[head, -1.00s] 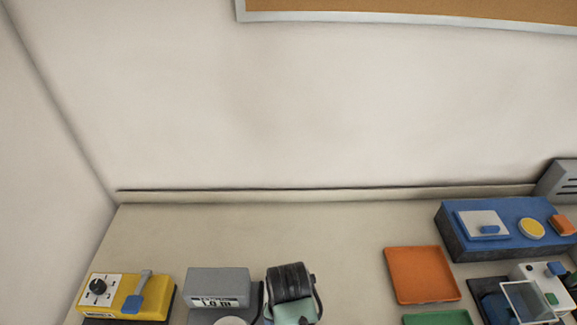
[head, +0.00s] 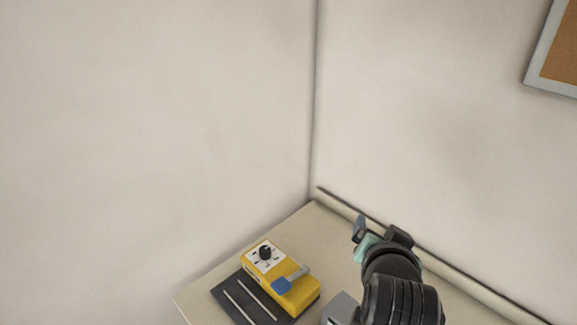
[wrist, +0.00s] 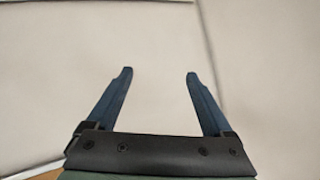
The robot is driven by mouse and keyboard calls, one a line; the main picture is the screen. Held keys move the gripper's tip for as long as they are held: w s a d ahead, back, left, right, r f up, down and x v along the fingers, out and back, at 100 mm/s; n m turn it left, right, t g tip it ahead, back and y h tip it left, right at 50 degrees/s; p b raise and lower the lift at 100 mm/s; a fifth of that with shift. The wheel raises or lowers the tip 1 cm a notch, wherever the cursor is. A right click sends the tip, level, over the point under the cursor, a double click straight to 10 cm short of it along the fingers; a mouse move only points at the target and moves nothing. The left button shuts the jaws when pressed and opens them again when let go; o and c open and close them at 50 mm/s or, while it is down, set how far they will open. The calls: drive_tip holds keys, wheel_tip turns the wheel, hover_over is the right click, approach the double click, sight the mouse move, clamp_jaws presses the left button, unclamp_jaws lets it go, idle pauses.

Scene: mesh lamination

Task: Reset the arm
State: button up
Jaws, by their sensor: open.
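My gripper (head: 378,233) is in the lower right of the head view, raised over the bench near the back wall. In the wrist view my gripper (wrist: 157,75) shows two blue fingers spread apart with nothing between them. Only pale wall lies beyond the fingertips. My black wrist hides part of the bench in the head view.
A yellow device (head: 283,285) with a black knob and blue lever stands on a dark base at the bench's left end. A grey box (head: 341,308) is partly hidden by my arm. The bench (head: 318,225) meets the wall corner. A framed board (head: 560,60) hangs at upper right.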

drive_tip(key=a+r+n+t+b, duration=0.1)
drive_tip(key=a+r+t, duration=0.25)
drive_tip(key=r, duration=0.45)
drive_tip(key=s+a+r+n+t+y, duration=0.1)
drive_tip(key=a+r+n+t, duration=0.2)
drive_tip(key=r, duration=0.5)
drive_tip(key=a+r+t+b, duration=0.1)
drive_tip(key=a+r+t, duration=0.25)
drive_tip(key=r, duration=0.45)
drive_tip(key=s+a+r+n+t+y, duration=0.1)
drive_tip(key=s+a+r+n+t, duration=0.1)
drive_tip(key=r, duration=0.5)
drive_tip(key=s+a+r+n+t+y+b, duration=0.1)
drive_tip(key=s+a+r+t, duration=0.3)
drive_tip(key=s, duration=0.5)
wheel_tip(320, 180, up, 3)
drive_tip(key=shift+s+a+f+n+y, duration=0.1)
drive_tip(key=shift+s+a+n+y, duration=0.35)
drive_tip(key=shift+a, duration=0.7)
drive_tip(key=shift+o, duration=0.2)
drive_tip(key=shift+w, duration=0.2)
